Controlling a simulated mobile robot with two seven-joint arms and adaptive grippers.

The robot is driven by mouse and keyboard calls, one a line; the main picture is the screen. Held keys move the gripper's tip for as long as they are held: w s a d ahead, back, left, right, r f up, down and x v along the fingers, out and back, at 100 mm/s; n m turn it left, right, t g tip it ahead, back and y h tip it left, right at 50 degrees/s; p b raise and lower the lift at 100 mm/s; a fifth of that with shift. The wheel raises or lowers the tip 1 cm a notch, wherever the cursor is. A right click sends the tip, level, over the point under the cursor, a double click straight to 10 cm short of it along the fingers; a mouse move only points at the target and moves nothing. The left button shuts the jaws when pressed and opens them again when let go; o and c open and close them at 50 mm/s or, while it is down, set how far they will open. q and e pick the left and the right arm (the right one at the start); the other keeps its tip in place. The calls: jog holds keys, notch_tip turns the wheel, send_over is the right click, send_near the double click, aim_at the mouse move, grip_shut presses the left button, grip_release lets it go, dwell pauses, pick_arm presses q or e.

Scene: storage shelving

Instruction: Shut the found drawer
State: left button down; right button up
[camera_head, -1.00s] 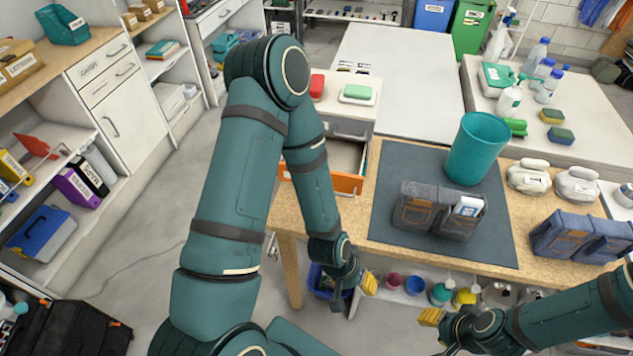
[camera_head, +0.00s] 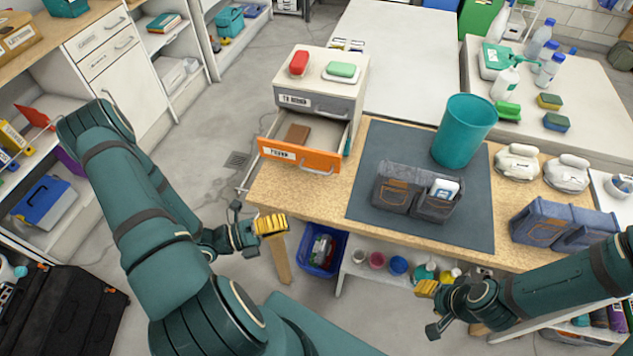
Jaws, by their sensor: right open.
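The found drawer has an orange front (camera_head: 322,163) with a white label and a metal handle. It is pulled out from the small grey-and-white drawer unit (camera_head: 352,72) on the table's left end. A brown flat item (camera_head: 298,133) lies inside it. My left gripper (camera_head: 268,226) is below the drawer front in the picture, apart from it, by the table's left front corner; its yellow fingertips show, but I cannot tell how far they are spread. My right gripper (camera_head: 428,289) is open and empty in front of the table's edge.
A denim pouch (camera_head: 396,193) and a teal cup (camera_head: 464,130) stand on the dark mat (camera_head: 360,205). A red block (camera_head: 299,63) and a green soap (camera_head: 342,69) lie on the drawer unit. A blue bin (camera_head: 322,262) is under the table. The floor left of the drawer is clear.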

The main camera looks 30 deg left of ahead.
pick_arm(q)
jog(key=w+n+t, duration=0.1)
jog(key=w, duration=0.2)
jog(key=w+d+r+n+y, duration=0.1)
jog(key=w, duration=0.2)
jog(key=w+r+n+t+y, duration=0.1)
jog(key=w, duration=0.2)
jog(key=shift+d+t, duration=0.3)
jog(key=shift+d, duration=0.1)
jog(key=shift+w+a+r, duration=0.15)
jog(key=shift+w+a, duration=0.1)
jog(key=shift+w, duration=0.6)
jog(key=shift+w+a+r, duration=0.15)
jog(key=shift+w+a, duration=0.1)
jog(key=shift+w, duration=0.55)
jog(key=shift+w, duration=0.1)
